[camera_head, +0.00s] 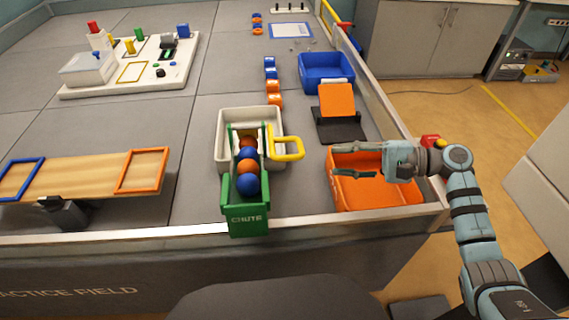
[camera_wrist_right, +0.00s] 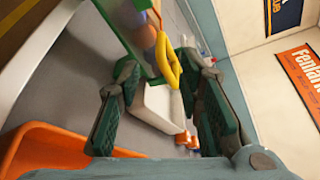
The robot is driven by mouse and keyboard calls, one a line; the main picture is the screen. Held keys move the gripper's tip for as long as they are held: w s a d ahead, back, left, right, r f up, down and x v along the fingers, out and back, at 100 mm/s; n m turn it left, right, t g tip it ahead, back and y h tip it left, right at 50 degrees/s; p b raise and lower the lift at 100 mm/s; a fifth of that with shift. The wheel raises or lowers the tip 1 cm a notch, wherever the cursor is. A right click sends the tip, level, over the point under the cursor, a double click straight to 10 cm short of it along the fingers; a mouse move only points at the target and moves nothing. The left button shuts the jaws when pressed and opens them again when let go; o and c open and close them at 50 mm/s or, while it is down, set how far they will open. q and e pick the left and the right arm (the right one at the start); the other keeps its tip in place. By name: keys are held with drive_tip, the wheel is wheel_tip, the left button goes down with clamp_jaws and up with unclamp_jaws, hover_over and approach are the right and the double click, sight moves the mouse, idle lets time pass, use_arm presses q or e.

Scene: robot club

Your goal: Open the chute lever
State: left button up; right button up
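The green chute (camera_head: 247,210) stands at the front edge of the table. Orange and blue balls sit in a row in it. Its yellow lever (camera_head: 298,147), a loop handle, sticks out to the chute's right. In the right wrist view the yellow lever (camera_wrist_right: 167,62) shows ahead, between the fingertips in the picture. My right gripper (camera_head: 338,161) is open and empty, above the orange bin. It is to the right of the lever, apart from it, with its fingers pointing left. My left gripper is in neither view.
A white tray (camera_head: 222,135) sits behind and under the chute. The orange bin (camera_head: 375,196) is below my right gripper. A black stand with an orange panel (camera_head: 337,100) and a blue bin (camera_head: 325,73) lie farther back. A wooden plank (camera_head: 90,175) is at the left.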

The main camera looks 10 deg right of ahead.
sight(295, 159)
drive_tip(key=b+x, duration=0.1)
drive_tip(key=x, duration=0.6)
drive_tip(key=b+x, duration=0.1)
drive_tip(key=x, duration=0.5)
drive_tip(key=shift+w+a+f, duration=0.15)
drive_tip(key=shift+w+a, duration=0.1)
drive_tip(key=shift+w, duration=0.1)
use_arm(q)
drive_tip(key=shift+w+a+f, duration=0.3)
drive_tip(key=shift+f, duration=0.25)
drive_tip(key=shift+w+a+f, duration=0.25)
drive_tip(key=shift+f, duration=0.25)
use_arm(e)
drive_tip(key=shift+c, duration=0.4)
clamp_jaws()
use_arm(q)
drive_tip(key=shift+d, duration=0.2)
use_arm(e)
drive_tip(key=shift+f, duration=0.1)
